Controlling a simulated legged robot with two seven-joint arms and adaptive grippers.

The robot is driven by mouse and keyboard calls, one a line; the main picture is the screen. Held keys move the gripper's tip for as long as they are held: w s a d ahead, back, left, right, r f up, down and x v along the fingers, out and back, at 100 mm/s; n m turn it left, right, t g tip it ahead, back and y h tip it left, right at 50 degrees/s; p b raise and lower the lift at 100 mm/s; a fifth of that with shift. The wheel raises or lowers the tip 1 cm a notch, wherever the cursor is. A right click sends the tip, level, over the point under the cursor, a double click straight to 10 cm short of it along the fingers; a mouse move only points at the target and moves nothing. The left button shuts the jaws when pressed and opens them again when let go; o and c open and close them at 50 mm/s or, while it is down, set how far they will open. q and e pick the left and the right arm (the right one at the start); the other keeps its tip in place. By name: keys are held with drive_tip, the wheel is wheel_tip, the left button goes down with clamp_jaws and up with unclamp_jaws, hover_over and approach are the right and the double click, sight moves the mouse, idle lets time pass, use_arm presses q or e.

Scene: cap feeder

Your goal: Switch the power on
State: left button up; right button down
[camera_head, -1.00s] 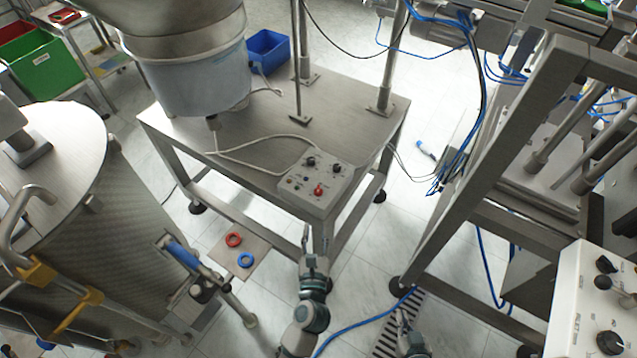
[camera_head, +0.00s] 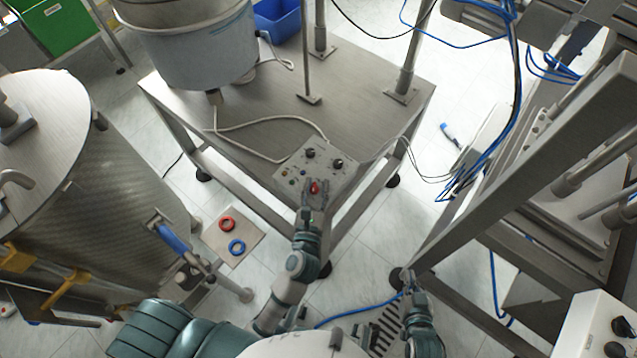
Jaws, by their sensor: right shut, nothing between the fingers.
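The grey control box (camera_head: 293,176) sits on the front corner of the steel table, with black knobs, small buttons and a red knob (camera_head: 314,187) on its face. I cannot read its labels or tell if the power is on. My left gripper (camera_head: 315,194) is at the front edge of the box, its fingers apart, one on each side of the red knob. I cannot tell whether they touch it. My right gripper (camera_head: 407,281) is shut and empty, low beside the right frame, away from the box.
A feeder bowl (camera_head: 200,55) stands on the table (camera_head: 370,110), with its cable running to the box. Posts (camera_head: 408,65) rise behind. A steel drum (camera_head: 120,170) is at left, a metal machine frame (camera_head: 500,185) at right. A white control panel (camera_head: 590,335) is at bottom right.

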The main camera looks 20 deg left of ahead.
use_arm(q)
drive_tip(key=shift+a, duration=0.1)
drive_tip(key=shift+a, duration=0.35)
clamp_jaws()
use_arm(e)
drive_tip(key=shift+s+a+f, duration=0.1)
drive_tip(key=shift+s+a, duration=0.15)
drive_tip(key=shift+a, duration=0.1)
drive_tip(key=shift+d, duration=0.1)
